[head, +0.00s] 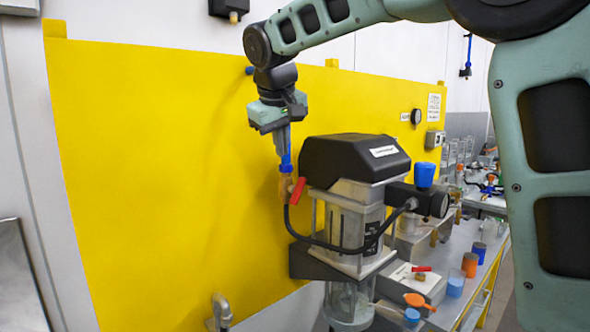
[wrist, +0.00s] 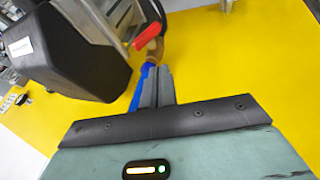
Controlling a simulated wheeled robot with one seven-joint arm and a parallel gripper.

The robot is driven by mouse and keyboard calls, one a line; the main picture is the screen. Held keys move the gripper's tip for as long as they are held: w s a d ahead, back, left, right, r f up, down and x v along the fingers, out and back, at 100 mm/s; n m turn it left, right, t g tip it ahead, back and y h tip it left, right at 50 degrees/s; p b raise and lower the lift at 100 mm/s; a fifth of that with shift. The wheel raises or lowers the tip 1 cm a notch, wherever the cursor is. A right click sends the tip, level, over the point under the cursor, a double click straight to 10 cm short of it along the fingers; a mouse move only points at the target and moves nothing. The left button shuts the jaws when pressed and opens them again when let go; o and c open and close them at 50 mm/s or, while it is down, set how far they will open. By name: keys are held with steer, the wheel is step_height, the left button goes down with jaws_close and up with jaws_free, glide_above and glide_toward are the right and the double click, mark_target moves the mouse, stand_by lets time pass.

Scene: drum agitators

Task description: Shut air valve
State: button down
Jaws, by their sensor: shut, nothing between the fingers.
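The air valve is a brass fitting (head: 286,187) with a red lever (head: 298,190) at the left side of the black-topped filter unit. In the head view the lever slants down and left from its upper right end. The red lever (wrist: 146,33) and brass body (wrist: 155,55) also show in the wrist view. A blue pipe (head: 286,163) rises from the brass body. My gripper (head: 284,148) points down just above the valve, its fingers shut and empty. In the wrist view the shut fingers (wrist: 165,70) lie beside the blue pipe (wrist: 142,85), with the lever beyond their tips. I cannot tell whether they touch anything.
The black unit cover (head: 355,157) stands close right of the fingers, with a black hose (head: 330,247) looping below. A yellow wall panel (head: 150,170) is behind. A bench with caps and an orange-handled valve (head: 418,301) lies to the right. The left side is clear.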

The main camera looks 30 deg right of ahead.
mark_target(298, 181)
steer(key=w+d+f+p, duration=0.1)
steer(key=f, duration=0.1)
steer(key=d+f+p, duration=0.1)
steer(key=d+f, duration=0.1)
steer(key=w+d+f+p, duration=0.1)
steer(key=f, duration=0.1)
steer(key=shift+w+d+f, duration=0.2)
steer(key=shift+w+f, duration=0.1)
steer(key=shift+w, duration=0.05)
steer(key=shift+w+d+f, duration=0.1)
steer(key=shift+d+f, duration=0.25)
steer(key=shift+f, duration=0.05)
